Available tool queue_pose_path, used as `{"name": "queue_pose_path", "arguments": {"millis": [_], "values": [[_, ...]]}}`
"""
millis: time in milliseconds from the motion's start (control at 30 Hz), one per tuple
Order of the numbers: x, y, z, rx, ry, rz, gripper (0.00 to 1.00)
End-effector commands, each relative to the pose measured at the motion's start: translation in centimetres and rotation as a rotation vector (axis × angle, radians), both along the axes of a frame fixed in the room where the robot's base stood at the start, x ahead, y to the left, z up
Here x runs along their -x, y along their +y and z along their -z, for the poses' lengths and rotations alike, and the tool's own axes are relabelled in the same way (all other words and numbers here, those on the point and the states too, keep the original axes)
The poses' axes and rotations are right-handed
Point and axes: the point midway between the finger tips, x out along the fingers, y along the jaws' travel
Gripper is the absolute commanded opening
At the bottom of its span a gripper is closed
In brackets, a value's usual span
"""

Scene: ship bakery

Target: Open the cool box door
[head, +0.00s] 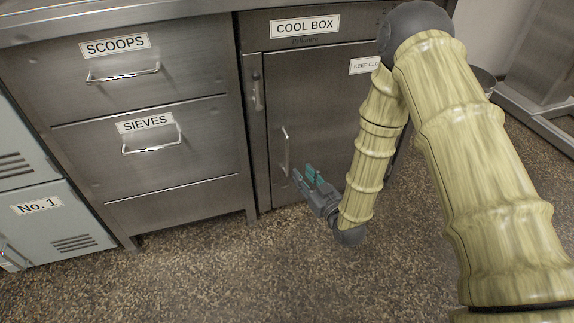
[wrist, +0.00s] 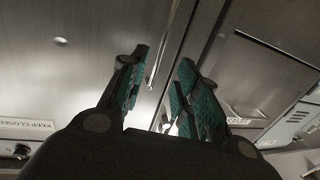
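The cool box door (head: 318,100) is a grey steel panel under the "COOL BOX" label and looks shut in the head view. Its upright bar handle (head: 286,152) is near the door's left edge. My gripper (head: 304,178) is low in front of the door, just right of the handle's lower end. In the wrist view my gripper (wrist: 165,85) is open, with teal pads apart and nothing held. The handle (wrist: 163,45) shows there between and beyond the fingertips. Whether a finger touches it I cannot tell. The door (wrist: 80,70) fills the left of that view.
Left of the cool box are the "SCOOPS" drawer (head: 115,92) and "SIEVES" drawer (head: 150,165), both shut. A pale blue locker (head: 60,228) marked "No. 1" stands at far left. The speckled floor (head: 270,270) in front is clear.

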Motion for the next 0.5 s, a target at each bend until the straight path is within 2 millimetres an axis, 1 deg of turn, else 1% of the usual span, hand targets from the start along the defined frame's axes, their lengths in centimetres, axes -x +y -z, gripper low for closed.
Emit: {"name": "queue_pose_path", "arguments": {"millis": [167, 267, 500], "values": [[-0.7, 0.5, 0.0, -0.007, -0.020, -0.006, 0.32], [-1.5, 1.0, 0.0, -0.008, -0.022, -0.006, 0.32], [-4.8, 2.8, 0.2, -0.006, -0.021, -0.006, 0.32]]}}
